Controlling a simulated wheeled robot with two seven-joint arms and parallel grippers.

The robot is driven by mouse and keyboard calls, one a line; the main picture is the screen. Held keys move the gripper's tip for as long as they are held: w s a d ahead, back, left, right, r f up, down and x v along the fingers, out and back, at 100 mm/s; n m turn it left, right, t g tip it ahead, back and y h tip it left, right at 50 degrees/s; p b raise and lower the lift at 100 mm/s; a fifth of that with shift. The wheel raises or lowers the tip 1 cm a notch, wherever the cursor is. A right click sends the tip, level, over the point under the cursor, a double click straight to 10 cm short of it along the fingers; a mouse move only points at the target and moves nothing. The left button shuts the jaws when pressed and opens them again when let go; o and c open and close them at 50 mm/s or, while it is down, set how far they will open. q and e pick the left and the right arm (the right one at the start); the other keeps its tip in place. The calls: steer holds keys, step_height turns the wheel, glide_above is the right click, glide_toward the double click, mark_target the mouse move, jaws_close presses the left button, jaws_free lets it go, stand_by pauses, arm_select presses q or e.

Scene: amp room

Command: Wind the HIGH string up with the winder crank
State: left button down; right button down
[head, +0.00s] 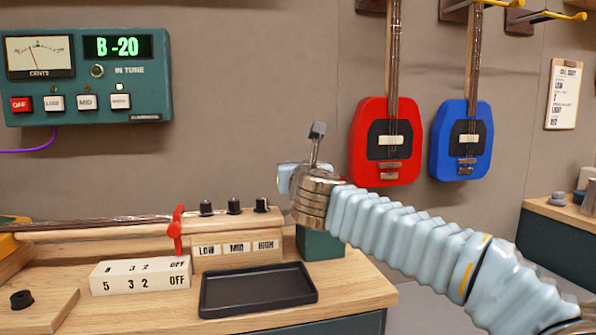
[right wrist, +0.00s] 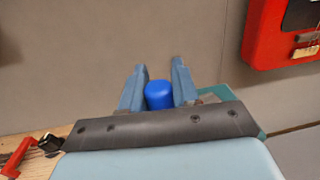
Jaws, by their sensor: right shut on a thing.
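The headstock block (head: 210,262) carries three black pegs above LOW, MID and HIGH labels; the HIGH peg (head: 262,204) is the rightmost. My right gripper (head: 285,179) is up and to the right of that peg, apart from it. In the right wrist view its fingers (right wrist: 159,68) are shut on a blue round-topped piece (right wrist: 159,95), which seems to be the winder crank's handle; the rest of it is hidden. The tuner (head: 85,75) reads B -20, its needle left of centre, with a light lit above the rightmost button. My left gripper is not in view.
A teal block (head: 320,244) stands right of the headstock, below my right gripper. An empty black tray (head: 258,309) lies in front. A red clamp-like piece (head: 177,232) is at the headstock's left end. Red (head: 365,150) and blue (head: 442,145) guitars hang behind.

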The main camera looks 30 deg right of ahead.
steer(key=c, duration=0.9)
jaws_free()
steer(key=b+v, duration=0.1)
steer(key=v, duration=1.2)
steer(key=shift+s+a, duration=0.1)
steer(key=shift+s, duration=0.25)
